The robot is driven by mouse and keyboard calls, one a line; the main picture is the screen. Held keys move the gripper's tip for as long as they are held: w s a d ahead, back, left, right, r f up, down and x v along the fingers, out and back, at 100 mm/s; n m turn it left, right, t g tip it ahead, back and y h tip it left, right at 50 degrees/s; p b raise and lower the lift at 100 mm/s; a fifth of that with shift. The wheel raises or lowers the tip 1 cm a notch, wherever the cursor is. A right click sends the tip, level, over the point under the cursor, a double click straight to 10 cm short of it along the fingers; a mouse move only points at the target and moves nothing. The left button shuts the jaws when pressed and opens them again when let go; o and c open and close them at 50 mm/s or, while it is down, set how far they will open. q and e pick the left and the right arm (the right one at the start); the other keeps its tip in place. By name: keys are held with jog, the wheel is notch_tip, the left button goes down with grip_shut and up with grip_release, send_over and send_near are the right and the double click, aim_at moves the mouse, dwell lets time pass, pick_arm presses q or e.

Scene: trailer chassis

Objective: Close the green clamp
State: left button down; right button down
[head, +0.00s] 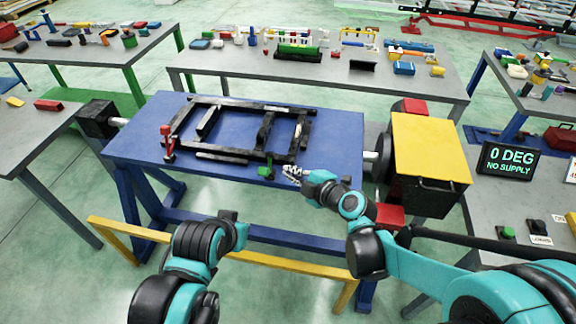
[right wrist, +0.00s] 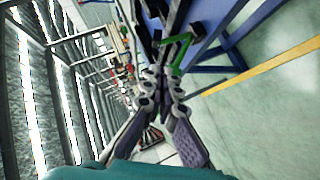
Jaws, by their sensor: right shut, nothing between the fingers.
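The green clamp (head: 265,171) sits at the front edge of the blue table, beside the black chassis frame (head: 235,155). It also shows in the right wrist view as a green bar with an arm (right wrist: 178,50), just beyond my fingertips. My right gripper (head: 290,172) is shut and empty, just right of the clamp. In the right wrist view its fingers (right wrist: 163,76) meet close to the green part; I cannot tell whether they touch it. Of my left arm only links show at the lower left, with no fingers visible.
A red clamp (head: 168,146) stands at the frame's left end. The blue table (head: 335,130) has bare room right of the frame. A black unit with a yellow top (head: 430,145) stands at the right. A yellow rail (head: 290,262) runs in front. A screen (head: 510,160) reads "0 DEG NO SUPPLY".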

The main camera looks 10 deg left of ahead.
aim_at(267, 170)
jog(key=shift+a+n, duration=0.1)
jog(key=shift+n, duration=0.3)
jog(key=shift+w+a+f, duration=0.1)
jog(key=b+x, duration=0.2)
jog(key=x, duration=0.8)
